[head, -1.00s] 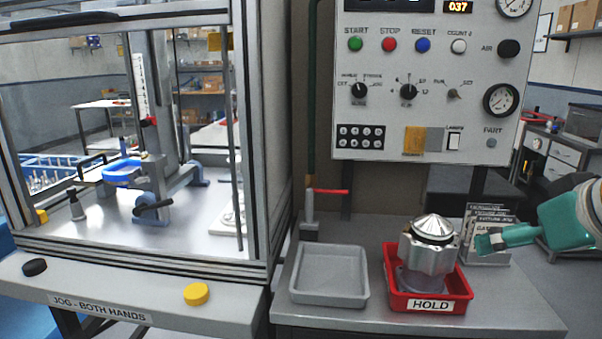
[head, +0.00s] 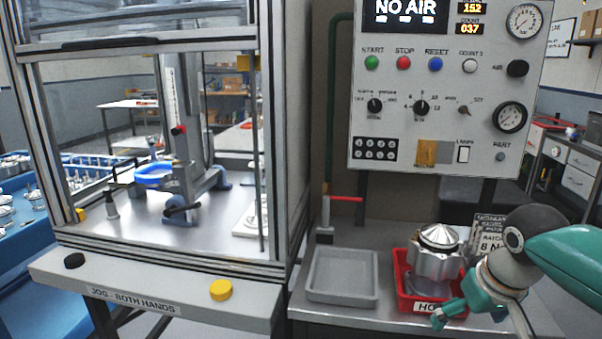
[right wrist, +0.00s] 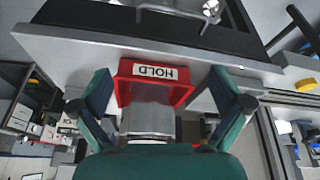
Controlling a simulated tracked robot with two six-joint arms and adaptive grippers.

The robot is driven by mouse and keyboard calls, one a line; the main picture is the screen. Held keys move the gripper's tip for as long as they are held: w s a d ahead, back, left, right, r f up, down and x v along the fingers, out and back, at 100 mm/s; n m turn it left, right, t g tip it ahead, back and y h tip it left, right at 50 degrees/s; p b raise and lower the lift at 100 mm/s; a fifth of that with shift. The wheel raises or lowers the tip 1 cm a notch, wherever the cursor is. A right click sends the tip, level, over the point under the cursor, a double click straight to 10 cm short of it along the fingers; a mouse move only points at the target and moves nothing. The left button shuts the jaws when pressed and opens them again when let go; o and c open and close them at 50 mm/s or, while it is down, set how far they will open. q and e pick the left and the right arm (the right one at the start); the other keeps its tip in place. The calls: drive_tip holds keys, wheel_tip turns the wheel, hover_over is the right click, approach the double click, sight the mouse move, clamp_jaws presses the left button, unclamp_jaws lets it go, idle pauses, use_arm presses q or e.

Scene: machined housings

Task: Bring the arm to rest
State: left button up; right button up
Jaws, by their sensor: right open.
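My right gripper (head: 454,306) comes in from the right in the head view, in front of the red tray's right side. Its green fingers are spread apart with nothing between them, as the right wrist view (right wrist: 160,78) also shows. A silver machined housing with a conical top (head: 436,262) stands upright in the red tray marked HOLD (head: 403,287). My arm hides part of the tray and its label. In the right wrist view the red tray (right wrist: 182,95) and the housing (right wrist: 148,120) appear beyond the open fingers. My left gripper is not in view.
An empty grey tray (head: 343,298) lies left of the red tray. A card holder (head: 489,236) stands behind my right wrist. The control panel (head: 440,130) reads NO AIR. A framed press enclosure (head: 283,200) stands left, with a yellow button (head: 220,290) on its front ledge.

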drive_tip(key=s+a+f+g+y+p, duration=0.1)
drive_tip(key=a+f+g, duration=0.15)
drive_tip(key=f, duration=0.45)
drive_tip(key=s+a+f+g+p, duration=0.1)
drive_tip(key=s+a+f+p, duration=0.15)
drive_tip(key=f, duration=0.55)
drive_tip(key=s+a+f+g+y+p, duration=0.1)
drive_tip(key=a+f+g, duration=0.15)
drive_tip(key=f, duration=0.45)
drive_tip(key=s+a+f+m+t+y+p, duration=0.1)
drive_tip(key=s+a+f, duration=0.4)
drive_tip(key=s+f, duration=0.1)
drive_tip(key=s+a+f+m+t+y+p, duration=0.1)
drive_tip(key=s+a+f, duration=0.3)
drive_tip(key=s+f, duration=0.3)
drive_tip(key=shift+a+f+t, duration=0.3)
drive_tip(key=shift+a+f, duration=0.05)
drive_tip(key=shift+f, duration=0.65)
drive_tip(key=shift+s, duration=0.1)
